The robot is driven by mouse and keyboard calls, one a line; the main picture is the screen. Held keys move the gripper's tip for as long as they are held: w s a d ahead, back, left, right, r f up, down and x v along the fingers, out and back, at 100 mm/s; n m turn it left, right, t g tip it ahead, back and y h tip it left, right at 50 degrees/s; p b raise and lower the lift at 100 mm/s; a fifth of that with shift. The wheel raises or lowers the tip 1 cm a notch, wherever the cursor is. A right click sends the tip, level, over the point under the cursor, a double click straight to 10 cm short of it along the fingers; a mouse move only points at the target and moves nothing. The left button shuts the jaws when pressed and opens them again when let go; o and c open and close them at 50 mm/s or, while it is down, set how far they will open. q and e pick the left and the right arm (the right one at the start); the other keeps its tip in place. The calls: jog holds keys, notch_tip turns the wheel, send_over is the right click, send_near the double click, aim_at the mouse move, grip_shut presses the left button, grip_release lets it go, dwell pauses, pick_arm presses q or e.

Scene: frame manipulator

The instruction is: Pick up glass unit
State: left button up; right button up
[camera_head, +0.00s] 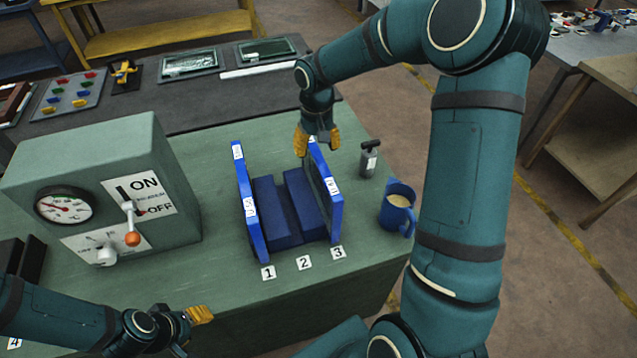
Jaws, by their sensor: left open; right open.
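A blue rack (278,232) stands on the green table, with labels 1, 2 and 3 in front. A thin blue-framed panel (244,200) stands upright at its left side by label 1. Another blue-framed panel (334,208), with a dark glass-like pane, stands upright at the right side by label 3. I cannot tell for certain which is the glass unit. My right gripper (318,142) is open, its yellow fingers pointing down at the far top end of the right panel; contact is unclear. My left gripper (200,314) is low at the front left, away from the rack, its jaws mostly hidden.
A green control box (105,190) with a gauge and ON/OFF lever stands left. A blue mug (397,208) and a small grey tool (369,160) stand close right of the rack. Flat framed panes (188,64) lie on the dark back table. The green table's middle left is clear.

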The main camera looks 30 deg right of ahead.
aim_at(319, 160)
jog(key=shift+f, duration=0.65)
jog(key=shift+s+f, duration=0.15)
jog(key=shift+f, duration=0.2)
jog(key=f, duration=0.5)
jog(key=shift+d, duration=0.25)
grip_shut()
